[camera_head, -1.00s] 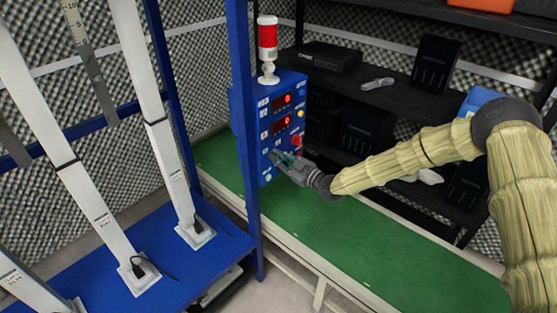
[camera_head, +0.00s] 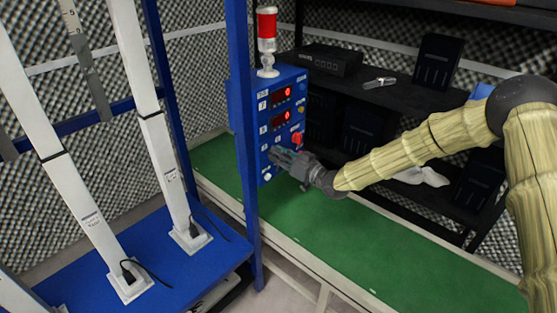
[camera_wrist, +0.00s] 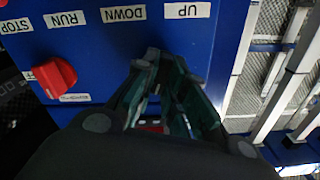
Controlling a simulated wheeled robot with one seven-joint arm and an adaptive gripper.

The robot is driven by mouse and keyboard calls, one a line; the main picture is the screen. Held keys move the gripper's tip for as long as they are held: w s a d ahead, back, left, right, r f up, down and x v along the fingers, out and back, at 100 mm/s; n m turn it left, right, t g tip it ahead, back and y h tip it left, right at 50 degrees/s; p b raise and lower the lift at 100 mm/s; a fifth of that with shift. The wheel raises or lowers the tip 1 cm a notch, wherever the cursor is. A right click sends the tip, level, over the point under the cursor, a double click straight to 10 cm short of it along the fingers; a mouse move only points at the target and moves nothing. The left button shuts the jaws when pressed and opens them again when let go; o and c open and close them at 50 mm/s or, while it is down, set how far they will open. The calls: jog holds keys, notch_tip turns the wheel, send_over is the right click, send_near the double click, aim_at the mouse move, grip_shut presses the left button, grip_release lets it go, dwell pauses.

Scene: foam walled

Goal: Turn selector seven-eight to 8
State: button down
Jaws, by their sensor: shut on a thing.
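A blue control box (camera_head: 284,82) stands on the green-topped bench, with two red-lit displays, small labels and a red knob (camera_head: 297,138) on its front. My gripper (camera_head: 273,154) is at the lower left part of this front. In the wrist view the box face (camera_wrist: 120,50) appears upside down, with STOP, RUN, DOWN and UP labels, and the red knob (camera_wrist: 55,77) is left of my gripper (camera_wrist: 172,60). The fingers are closed on a small part at the panel, taken to be the selector. It is mostly hidden between them, so its pointing and the 7 and 8 marks cannot be read.
A blue post (camera_head: 244,150) stands just left of the box. A red-topped signal lamp (camera_head: 267,40) is on the box. The green bench top (camera_head: 360,235) is clear in front. A black shelf (camera_head: 395,97) with boxes stands behind the arm.

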jog(key=shift+w+d+r+m+b, duration=0.15)
jog(key=shift+m+b, duration=0.2)
jog(key=shift+m, duration=0.75)
jog(key=c, duration=1.5)
grip_release()
jog(key=v, duration=1.2)
